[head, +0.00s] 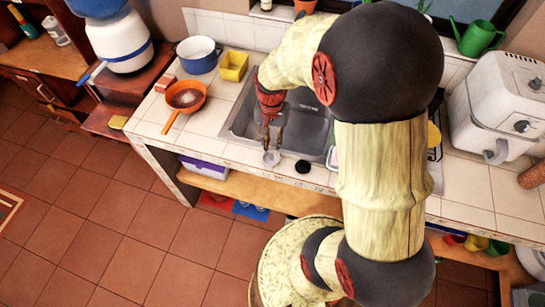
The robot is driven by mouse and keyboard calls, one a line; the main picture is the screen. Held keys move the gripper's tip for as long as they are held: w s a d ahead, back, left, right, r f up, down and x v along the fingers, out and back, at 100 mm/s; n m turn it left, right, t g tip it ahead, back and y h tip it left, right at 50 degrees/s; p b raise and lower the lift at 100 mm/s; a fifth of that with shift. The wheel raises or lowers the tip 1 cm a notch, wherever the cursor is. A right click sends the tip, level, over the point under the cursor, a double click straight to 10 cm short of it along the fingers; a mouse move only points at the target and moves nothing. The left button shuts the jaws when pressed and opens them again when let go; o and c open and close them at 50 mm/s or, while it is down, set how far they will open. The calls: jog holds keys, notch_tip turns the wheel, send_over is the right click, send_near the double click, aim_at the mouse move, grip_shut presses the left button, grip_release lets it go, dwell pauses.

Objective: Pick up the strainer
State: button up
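My gripper (272,146) points down over the front of the sink, just above this small thing in the picture. Its two fingers are apart with nothing visible between them. I cannot tell whether they touch the small thing.
The metal sink (303,122) lies under my arm. A black disc (303,166) is on the counter front. A blue-white pot (198,54) and yellow container (234,66) stand behind the orange strainer. A white appliance (495,105) stands at right.

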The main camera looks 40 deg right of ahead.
aim_at(271, 152)
jog(key=shift+w+a+r+m, duration=0.1)
jog(key=shift+w+a+m, duration=0.15)
jog(key=shift+m, duration=0.15)
jog(key=shift+d+f, duration=0.2)
jog(key=shift+f, duration=0.9)
notch_tip(271, 152, down, 6)
jog(key=shift+r+b, duration=0.15)
jog(key=shift+b, duration=0.75)
jog(key=shift+r, duration=0.1)
jog(key=c, duration=0.4)
grip_shut()
